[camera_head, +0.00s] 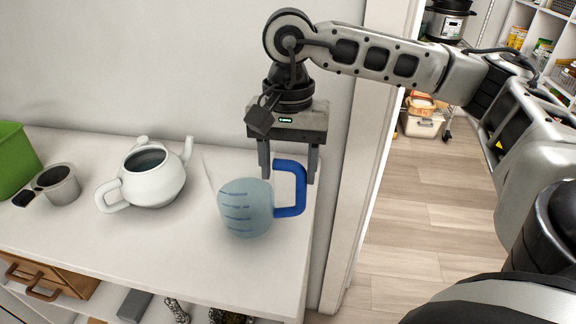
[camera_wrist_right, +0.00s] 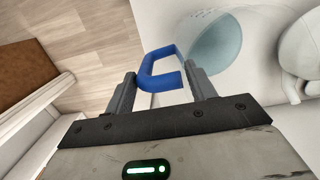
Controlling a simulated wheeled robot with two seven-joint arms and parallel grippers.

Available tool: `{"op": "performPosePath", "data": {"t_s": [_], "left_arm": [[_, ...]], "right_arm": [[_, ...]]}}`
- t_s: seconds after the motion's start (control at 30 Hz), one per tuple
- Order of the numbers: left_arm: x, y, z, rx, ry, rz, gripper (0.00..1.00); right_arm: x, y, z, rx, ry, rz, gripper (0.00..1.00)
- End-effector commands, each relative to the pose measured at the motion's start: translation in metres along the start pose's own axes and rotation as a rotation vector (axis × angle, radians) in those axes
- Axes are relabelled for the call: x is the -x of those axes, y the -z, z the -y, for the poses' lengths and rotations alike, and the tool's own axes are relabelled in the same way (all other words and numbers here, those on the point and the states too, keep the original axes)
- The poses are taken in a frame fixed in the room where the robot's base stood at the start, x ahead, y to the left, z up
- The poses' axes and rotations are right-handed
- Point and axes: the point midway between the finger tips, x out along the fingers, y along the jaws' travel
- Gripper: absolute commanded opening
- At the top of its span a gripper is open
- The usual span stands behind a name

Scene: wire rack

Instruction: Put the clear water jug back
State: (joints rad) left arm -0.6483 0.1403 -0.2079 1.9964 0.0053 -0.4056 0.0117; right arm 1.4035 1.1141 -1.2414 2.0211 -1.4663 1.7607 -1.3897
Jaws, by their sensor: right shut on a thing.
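The clear water jug (camera_head: 245,208) is see-through and bluish with dark measuring marks and a blue handle (camera_head: 291,188). It is at the right end of the white shelf top (camera_head: 150,245), and looks upright. My right gripper (camera_head: 289,172) comes down from above and is shut on the blue handle. In the right wrist view the handle (camera_wrist_right: 158,70) lies between the two fingers, with the jug body (camera_wrist_right: 215,45) beyond it. I cannot tell whether the jug's base touches the surface. My left gripper is not in view.
A white teapot (camera_head: 145,178) stands left of the jug, with a gap between. A grey metal cup (camera_head: 58,185) and a green box (camera_head: 14,160) are farther left. A white door frame (camera_head: 362,150) is close on the right. The shelf front is clear.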

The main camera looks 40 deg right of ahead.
Motion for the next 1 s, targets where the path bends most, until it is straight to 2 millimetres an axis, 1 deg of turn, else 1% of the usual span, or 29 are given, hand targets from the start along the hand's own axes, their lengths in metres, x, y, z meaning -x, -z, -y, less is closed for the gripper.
{"op": "performPosePath", "data": {"t_s": [0.03,0.13,0.47,0.5,0.57,0.83,0.9,0.97,1.0], "left_arm": [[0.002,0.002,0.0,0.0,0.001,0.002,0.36],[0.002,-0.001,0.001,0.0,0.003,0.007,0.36],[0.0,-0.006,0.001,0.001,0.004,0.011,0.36],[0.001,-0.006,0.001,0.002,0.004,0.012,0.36],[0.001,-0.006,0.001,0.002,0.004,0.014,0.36],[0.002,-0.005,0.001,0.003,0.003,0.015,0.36],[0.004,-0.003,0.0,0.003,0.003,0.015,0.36],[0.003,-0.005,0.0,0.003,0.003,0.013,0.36],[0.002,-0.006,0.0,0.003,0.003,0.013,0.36]], "right_arm": [[-0.002,0.001,0.0,-0.001,0.003,-0.002,0.0],[-0.01,0.001,0.001,-0.001,0.005,-0.002,0.0],[-0.015,0.002,0.001,-0.001,0.006,-0.003,0.0],[-0.015,0.002,0.001,-0.001,0.002,-0.001,0.61],[-0.015,0.001,0.001,-0.001,0.002,-0.001,0.77],[-0.014,0.001,0.001,-0.002,0.002,-0.001,0.77],[-0.011,0.001,0.001,-0.002,0.002,-0.002,0.77],[-0.008,0.002,0.001,-0.002,0.004,-0.002,0.77],[-0.003,0.002,0.002,-0.002,0.005,-0.003,0.77]]}}
